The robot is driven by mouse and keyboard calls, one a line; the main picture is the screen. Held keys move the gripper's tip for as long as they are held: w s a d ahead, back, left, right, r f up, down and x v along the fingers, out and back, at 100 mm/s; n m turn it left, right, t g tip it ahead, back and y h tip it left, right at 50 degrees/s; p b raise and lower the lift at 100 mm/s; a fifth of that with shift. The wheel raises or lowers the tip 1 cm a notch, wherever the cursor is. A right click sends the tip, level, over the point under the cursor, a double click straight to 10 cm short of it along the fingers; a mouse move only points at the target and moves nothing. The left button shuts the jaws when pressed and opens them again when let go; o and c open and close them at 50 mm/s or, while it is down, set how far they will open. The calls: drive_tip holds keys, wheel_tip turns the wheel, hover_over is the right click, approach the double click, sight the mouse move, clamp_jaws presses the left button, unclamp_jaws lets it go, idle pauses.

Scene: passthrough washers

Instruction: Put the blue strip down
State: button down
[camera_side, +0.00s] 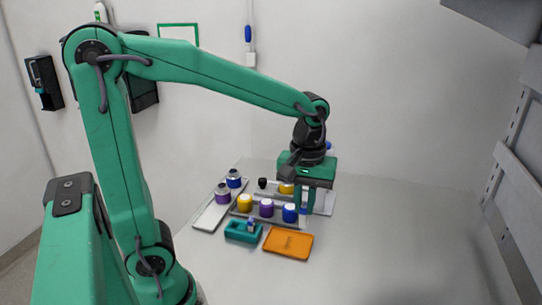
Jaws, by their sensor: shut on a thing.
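My gripper (305,203) points down over the right end of the group of jars on the table. It is shut on the blue strip (307,192), of which only a small blue piece shows at the fingers. The fingers and the gripper body hide most of it. The fingertips are just right of a blue jar with a white top (290,213). I cannot tell from this view whether the strip touches anything below.
A yellow jar (245,203) and a purple jar (266,208) stand left of the blue jar. A pale tray (208,216) lies at the left. A teal block (240,232) and an orange tray (288,244) lie in front. The table's right side is clear.

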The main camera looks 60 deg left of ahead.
sight(303, 220)
wheel_tip(303, 220, down, 5)
drive_tip(key=shift+f, duration=0.1)
drive_tip(key=shift+a, duration=0.1)
drive_tip(key=w+a+f, duration=0.3)
drive_tip(key=a+f, duration=0.4)
drive_tip(key=a, duration=0.4)
drive_tip(key=shift+w, duration=0.25)
drive_tip(key=shift+f, duration=0.1)
drive_tip(key=shift+f, duration=1.9)
drive_tip(key=shift+f, duration=0.1)
drive_tip(key=c, duration=1.4)
unclamp_jaws()
drive_tip(key=shift+c, duration=0.2)
